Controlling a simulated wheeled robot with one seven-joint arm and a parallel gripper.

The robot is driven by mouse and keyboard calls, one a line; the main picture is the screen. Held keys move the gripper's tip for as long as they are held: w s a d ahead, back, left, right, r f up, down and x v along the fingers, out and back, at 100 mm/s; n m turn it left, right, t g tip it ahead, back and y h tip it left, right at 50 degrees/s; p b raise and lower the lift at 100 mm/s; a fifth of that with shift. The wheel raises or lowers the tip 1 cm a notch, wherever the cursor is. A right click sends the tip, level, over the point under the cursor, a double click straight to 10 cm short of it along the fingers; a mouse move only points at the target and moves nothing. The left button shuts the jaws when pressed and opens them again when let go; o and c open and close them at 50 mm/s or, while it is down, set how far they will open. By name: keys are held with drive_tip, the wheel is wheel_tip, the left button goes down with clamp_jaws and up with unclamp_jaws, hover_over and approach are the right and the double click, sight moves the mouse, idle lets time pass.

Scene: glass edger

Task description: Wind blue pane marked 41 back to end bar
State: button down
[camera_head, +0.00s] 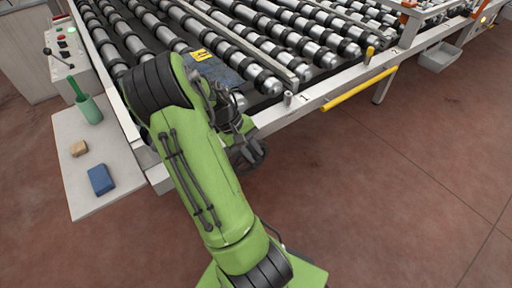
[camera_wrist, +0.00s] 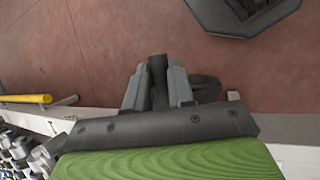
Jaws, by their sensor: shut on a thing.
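The blue pane (camera_head: 226,73) lies on the rollers behind my arm, with a yellow label (camera_head: 202,55) on it; the number is too small to read surely. My arm hides part of the pane. A dark handwheel (camera_head: 246,158) sits at the near edge of the roller table, partly behind my arm. My gripper (camera_head: 243,135) is at the wheel. In the wrist view my gripper (camera_wrist: 158,82) is shut on a dark upright grip, and a dark curved part of the handwheel (camera_wrist: 206,88) shows beside it. I cannot tell which bar is the end bar.
A roller table (camera_head: 330,92) fills the back, with a yellow bar (camera_head: 360,88) along its near side. At left, a pale side shelf (camera_head: 78,190) holds a blue block (camera_head: 101,180), a tan block (camera_head: 79,148) and a green cup (camera_head: 90,110).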

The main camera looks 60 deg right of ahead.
sight(242, 159)
drive_tip(key=shift+w+a+f+m+g+h, duration=0.15)
drive_tip(key=shift+w+a+f+g+h, duration=0.1)
drive_tip(key=shift+a+g+h, duration=0.25)
drive_tip(key=shift+w+a+f+m+g+h, duration=0.25)
drive_tip(key=shift+a+h, duration=0.2)
drive_tip(key=shift+h, duration=0.25)
drive_tip(key=shift+w+a+f+m+g+h, duration=0.15)
drive_tip(key=shift+w+a+g+h, duration=0.1)
drive_tip(key=shift+a+g+h, duration=0.3)
drive_tip(key=c, duration=1)
unclamp_jaws()
drive_tip(key=shift+o, duration=0.2)
drive_tip(key=shift+w, duration=0.1)
drive_tip(key=p+v, duration=0.5)
drive_tip(key=v, duration=1)
drive_tip(key=shift+a+r, duration=0.2)
drive_tip(key=shift+a, duration=0.1)
drive_tip(key=shift+w, duration=0.1)
drive_tip(key=shift+c, duration=0.2)
